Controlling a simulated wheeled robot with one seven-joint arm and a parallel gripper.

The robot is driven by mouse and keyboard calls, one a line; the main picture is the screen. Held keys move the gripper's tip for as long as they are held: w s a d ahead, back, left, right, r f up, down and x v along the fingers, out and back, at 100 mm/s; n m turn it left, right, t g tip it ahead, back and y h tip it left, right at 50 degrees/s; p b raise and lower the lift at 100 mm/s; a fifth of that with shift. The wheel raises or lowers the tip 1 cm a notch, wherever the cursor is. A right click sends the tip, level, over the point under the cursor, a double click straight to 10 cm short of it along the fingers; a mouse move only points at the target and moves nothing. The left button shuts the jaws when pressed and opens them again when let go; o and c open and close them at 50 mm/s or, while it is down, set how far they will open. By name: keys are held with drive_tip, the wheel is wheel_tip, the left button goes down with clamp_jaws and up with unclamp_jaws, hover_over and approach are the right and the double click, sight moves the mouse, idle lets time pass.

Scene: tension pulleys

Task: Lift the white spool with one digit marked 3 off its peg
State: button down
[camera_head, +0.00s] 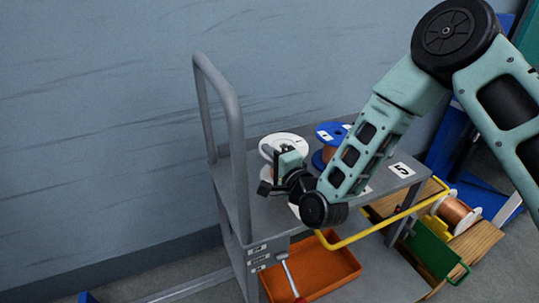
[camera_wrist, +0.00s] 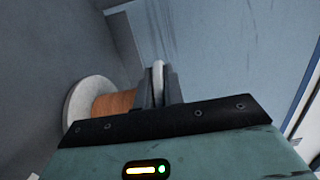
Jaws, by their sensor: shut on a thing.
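A white spool (camera_head: 285,141) stands at the cart's top, left of a blue spool. In the wrist view the same spool (camera_wrist: 88,103) shows side-on, with copper wire (camera_wrist: 112,105) between its two white flanges. My gripper (camera_wrist: 158,90) is shut on the edge of one flange, which sticks out between the fingers. In the head view my gripper (camera_head: 284,168) is in front of the spool and hides most of its body. I cannot read a digit on it, and its peg is hidden. I cannot tell whether the spool is seated or raised.
The blue spool (camera_head: 331,133) with copper wire stands close to the right. A label marked 5 (camera_head: 402,170) lies on the grey cart's top. The cart's tall handle (camera_head: 236,130) rises at left. An orange tray (camera_head: 330,275) and yellow rail (camera_head: 385,228) are lower.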

drive_tip(key=shift+r+p, duration=1.1)
drive_tip(key=shift+r, duration=0.7)
idle(0.9)
drive_tip(key=shift+r+p, duration=1.05)
drive_tip(key=shift+r, duration=0.55)
drive_tip(key=shift+r, duration=0.1)
drive_tip(key=shift+r+p, duration=1.1)
drive_tip(key=shift+r, duration=0.55)
drive_tip(key=shift+r+p, duration=1)
drive_tip(key=shift+r, duration=0.55)
wheel_tip(320, 180, up, 4)
drive_tip(key=p, duration=0.2)
drive_tip(key=shift+p, duration=0.4)
